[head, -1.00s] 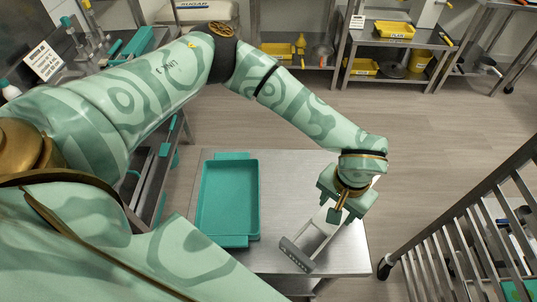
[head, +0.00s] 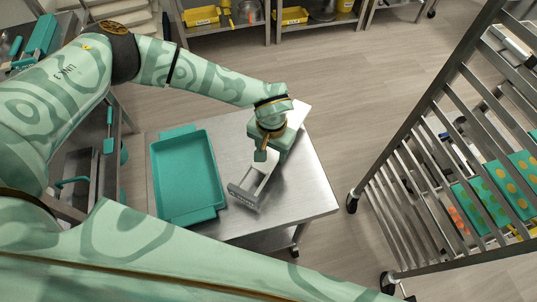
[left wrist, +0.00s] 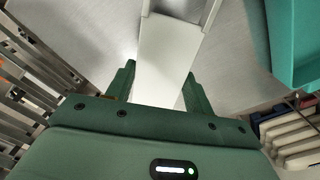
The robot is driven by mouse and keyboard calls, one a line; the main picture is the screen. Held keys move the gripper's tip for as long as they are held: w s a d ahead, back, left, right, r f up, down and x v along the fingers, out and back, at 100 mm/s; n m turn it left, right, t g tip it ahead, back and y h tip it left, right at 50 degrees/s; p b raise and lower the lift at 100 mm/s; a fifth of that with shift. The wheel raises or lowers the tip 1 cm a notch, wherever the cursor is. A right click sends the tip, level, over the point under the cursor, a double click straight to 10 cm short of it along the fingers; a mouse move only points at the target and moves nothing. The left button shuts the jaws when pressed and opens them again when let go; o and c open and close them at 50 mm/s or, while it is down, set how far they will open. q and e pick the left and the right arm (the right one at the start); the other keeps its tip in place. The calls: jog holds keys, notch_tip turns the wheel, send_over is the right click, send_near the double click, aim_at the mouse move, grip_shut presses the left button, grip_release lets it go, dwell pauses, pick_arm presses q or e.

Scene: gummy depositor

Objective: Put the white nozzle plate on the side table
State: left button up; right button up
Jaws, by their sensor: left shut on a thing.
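The white nozzle plate (head: 262,178) is a pale, long piece with a grey end bar that has a row of dark holes. It is over the steel side table (head: 308,188), right of the teal tray; I cannot tell whether it touches the top. In the left wrist view the plate (left wrist: 167,50) runs out from between the fingers of the left gripper (left wrist: 158,85). The gripper hides part of the plate. My right gripper is not in view.
The teal tray (head: 186,172) takes up the table's left part. A steel rack (head: 420,165) with teal boxes stands to the right, across a floor gap. The table's right front corner is clear. Shelves with yellow bins (head: 202,16) stand at the back.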

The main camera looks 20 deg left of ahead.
aim_at(269, 151)
pick_arm(q)
jog(key=f, duration=0.3)
jog(key=shift+a+f+b, duration=0.4)
jog(key=shift+w, duration=0.1)
jog(key=shift+f, duration=0.1)
jog(key=o, duration=1.1)
jog(key=shift+o, duration=0.2)
jog(key=shift+r, duration=0.5)
notch_tip(269, 151, up, 10)
jog(key=shift+r+p, duration=0.1)
jog(key=shift+p, duration=1)
jog(key=shift+d+r, duration=0.1)
jog(key=shift+r, duration=0.4)
